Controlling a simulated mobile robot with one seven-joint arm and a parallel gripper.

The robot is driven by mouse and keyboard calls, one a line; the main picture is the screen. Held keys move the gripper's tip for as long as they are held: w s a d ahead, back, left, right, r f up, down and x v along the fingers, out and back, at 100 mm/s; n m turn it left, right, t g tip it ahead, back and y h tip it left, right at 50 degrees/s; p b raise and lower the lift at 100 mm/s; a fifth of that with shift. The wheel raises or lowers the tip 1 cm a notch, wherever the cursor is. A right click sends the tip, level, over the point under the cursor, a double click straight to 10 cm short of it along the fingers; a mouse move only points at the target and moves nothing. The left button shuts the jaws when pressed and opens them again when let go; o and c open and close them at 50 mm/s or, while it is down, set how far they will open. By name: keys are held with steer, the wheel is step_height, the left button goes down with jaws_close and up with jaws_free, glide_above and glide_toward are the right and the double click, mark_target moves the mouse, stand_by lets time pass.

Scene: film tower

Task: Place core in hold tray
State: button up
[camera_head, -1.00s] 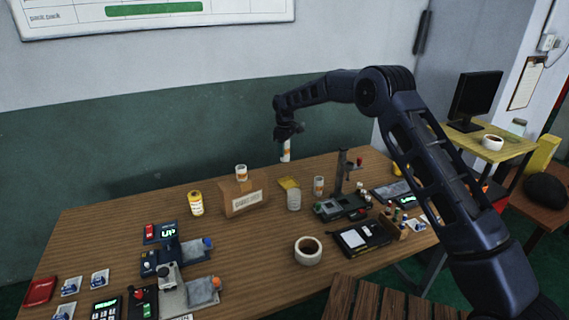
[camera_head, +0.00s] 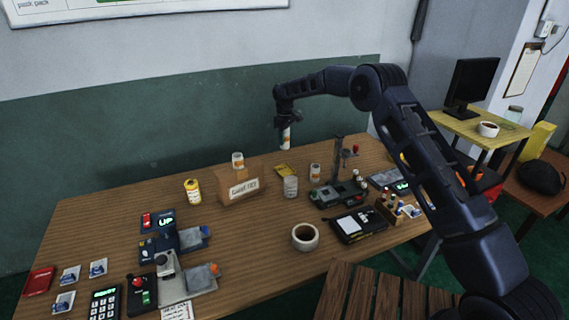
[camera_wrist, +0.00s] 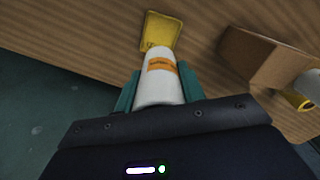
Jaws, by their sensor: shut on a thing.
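My gripper (camera_head: 287,119) is shut on a white cylindrical core with an orange label (camera_head: 286,138). The core hangs roughly upright in the air above the back of the table. In the wrist view the core (camera_wrist: 159,82) sits between the teal fingers. A small yellow tray (camera_head: 284,169) lies on the table below the held core; I cannot read any marking that names it the hold tray. In the wrist view the yellow tray (camera_wrist: 160,31) shows just beyond the core's end, apart from it.
A cardboard box (camera_head: 240,190) with a similar white core (camera_head: 238,160) on it stands left of the tray. A translucent jar (camera_head: 290,187) stands in front of the tray, another labelled core (camera_head: 315,173) to its right. A stand device (camera_head: 337,193) is further right.

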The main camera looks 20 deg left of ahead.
step_height(320, 180, down, 14)
steer(key=shift+r, duration=0.2)
stand_by(0.4)
steer(key=shift+f, duration=0.1)
steer(key=o, duration=1.1)
